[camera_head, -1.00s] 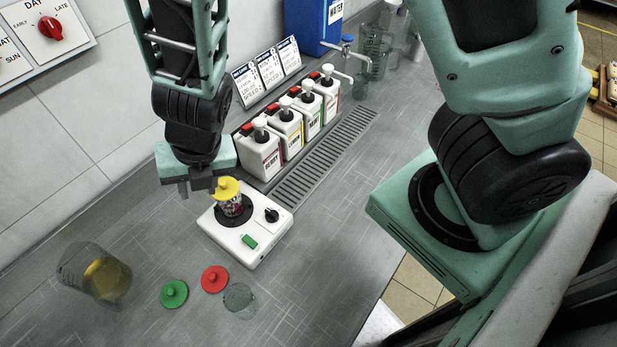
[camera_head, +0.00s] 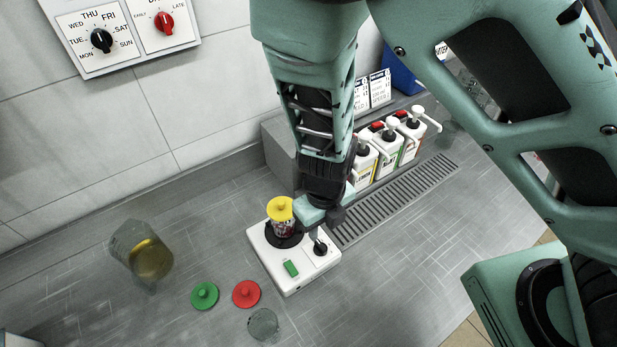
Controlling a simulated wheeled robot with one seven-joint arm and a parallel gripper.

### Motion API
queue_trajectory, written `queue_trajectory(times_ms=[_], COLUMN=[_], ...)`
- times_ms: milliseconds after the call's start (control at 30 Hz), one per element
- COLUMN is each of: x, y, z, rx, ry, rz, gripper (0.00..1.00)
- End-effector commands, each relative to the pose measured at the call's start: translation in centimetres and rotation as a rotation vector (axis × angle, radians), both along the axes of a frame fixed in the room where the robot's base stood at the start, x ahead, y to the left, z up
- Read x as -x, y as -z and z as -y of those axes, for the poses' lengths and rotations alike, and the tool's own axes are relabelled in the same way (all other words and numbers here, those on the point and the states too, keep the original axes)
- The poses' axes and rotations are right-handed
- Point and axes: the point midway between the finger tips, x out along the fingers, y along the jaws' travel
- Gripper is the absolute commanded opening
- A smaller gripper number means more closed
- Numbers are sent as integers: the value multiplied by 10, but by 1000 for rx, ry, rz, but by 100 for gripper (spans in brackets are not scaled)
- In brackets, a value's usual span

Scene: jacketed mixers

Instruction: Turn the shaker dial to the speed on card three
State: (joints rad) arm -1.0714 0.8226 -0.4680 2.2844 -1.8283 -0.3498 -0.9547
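The white shaker base (camera_head: 283,283) stands on the counter with a jar (camera_head: 284,228) under a yellow lid (camera_head: 281,208). The black shaker dial (camera_head: 320,248) is on the base's right part, beside a green switch (camera_head: 291,268). My gripper (camera_head: 317,231) points down just above the dial, close to it or touching; I cannot tell which. Its fingers are small and partly hidden, so their opening is unclear. The dial's pointer and marks are too small to read. Two white cards (camera_head: 380,88) show behind my arm; their speed lines are not legible, and the rest of the row is hidden.
Pump bottles (camera_head: 409,140) stand right of my arm beside a drain grate (camera_head: 400,198). Green (camera_head: 204,295) and red (camera_head: 246,293) lids, a clear cup (camera_head: 263,325) and a jug (camera_head: 141,252) lie left and front. A wall panel holds a day dial (camera_head: 102,40).

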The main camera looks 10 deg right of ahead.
Motion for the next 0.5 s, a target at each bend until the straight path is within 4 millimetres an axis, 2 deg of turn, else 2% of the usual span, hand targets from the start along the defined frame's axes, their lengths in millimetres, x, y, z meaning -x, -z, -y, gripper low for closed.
queue_trajectory(times_ms=[33,200,333,500], x=[0,0,0,0], y=[16,48,64,74], z=[1,1,0,0], rx=[2,2,1,1], ry=[4,2,1,1], rz=[-1,-1,-1,0], gripper=[33,33,33,33])
